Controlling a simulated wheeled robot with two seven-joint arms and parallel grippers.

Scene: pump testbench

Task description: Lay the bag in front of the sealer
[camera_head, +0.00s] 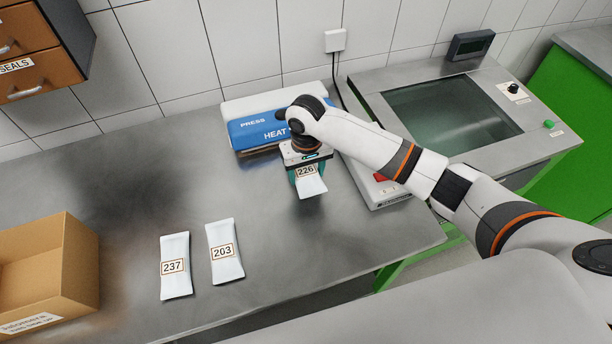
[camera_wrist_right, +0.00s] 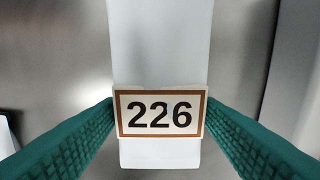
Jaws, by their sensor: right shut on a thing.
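My right gripper (camera_head: 307,176) is shut on a white bag labelled 226 (camera_head: 312,187), in front of the heat sealer. In the right wrist view the bag (camera_wrist_right: 160,60) lies between the green finger pads (camera_wrist_right: 160,125), which press at both sides of its label. I cannot tell whether the bag touches the table. The heat sealer (camera_head: 258,133) has a blue press lid and stands at the back of the table, partly hidden by my right arm. My left gripper is not in view.
White bags 237 (camera_head: 175,267) and 203 (camera_head: 225,252) lie on the metal table (camera_head: 300,255). A cardboard box (camera_head: 75,275) stands at the left. A device with a red switch (camera_head: 380,178) is right of my gripper, beside a glass-topped tank (camera_head: 450,112). The table's front middle is clear.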

